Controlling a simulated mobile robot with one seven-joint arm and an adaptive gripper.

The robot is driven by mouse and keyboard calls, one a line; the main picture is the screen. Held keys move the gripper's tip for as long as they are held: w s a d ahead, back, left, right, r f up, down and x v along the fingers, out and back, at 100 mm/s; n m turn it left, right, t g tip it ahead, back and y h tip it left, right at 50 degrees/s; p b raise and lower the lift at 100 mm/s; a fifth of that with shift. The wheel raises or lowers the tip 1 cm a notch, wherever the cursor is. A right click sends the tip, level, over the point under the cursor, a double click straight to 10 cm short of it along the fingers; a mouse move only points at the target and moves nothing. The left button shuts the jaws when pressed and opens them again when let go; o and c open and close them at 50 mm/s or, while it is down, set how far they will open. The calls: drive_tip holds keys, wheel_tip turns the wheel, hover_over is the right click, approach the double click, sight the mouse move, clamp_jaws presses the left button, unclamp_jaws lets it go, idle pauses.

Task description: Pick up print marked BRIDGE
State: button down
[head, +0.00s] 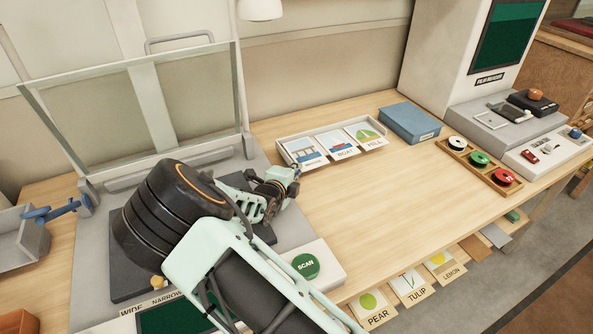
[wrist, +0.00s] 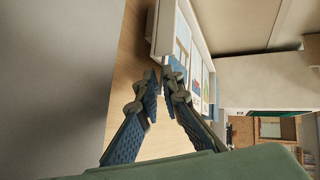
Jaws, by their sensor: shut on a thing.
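The leftmost print (head: 303,151), with a blue bridge picture, lies at the left end of a shallow white tray (head: 281,147); its label is too small to read surely. Beside it in the tray are the BOAT print (head: 334,142) and the MILL print (head: 364,133). My gripper (head: 294,174) is at the front edge of the leftmost print, shut on it. In the wrist view, my gripper (wrist: 160,78) has its fingertips close together at the tray's edge (wrist: 166,30). The exact contact is hidden by the fingers.
A scanner with its glass lid (head: 140,110) raised stands at left, with a green SCAN button (head: 306,266). A blue box (head: 410,122) and a rack of coloured spools (head: 480,159) are at right. PEAR, TULIP and LEMON cards (head: 411,285) hang along the front edge. The middle table is clear.

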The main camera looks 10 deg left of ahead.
drive_tip(key=shift+s+f, duration=0.1)
drive_tip(key=shift+f, duration=0.05)
wheel_tip(320, 180, up, 2)
drive_tip(key=shift+r+p, duration=0.25)
drive_tip(key=shift+p, duration=0.5)
drive_tip(key=p+v, duration=0.1)
drive_tip(key=v, duration=0.4)
drive_tip(key=p+v, duration=0.1)
drive_tip(key=v, duration=0.4)
drive_tip(key=p+v, duration=0.2)
drive_tip(key=v, duration=0.2)
drive_tip(key=shift+s+a+f, duration=0.15)
drive_tip(key=shift+s+f, duration=0.1)
drive_tip(key=shift+s, duration=0.3)
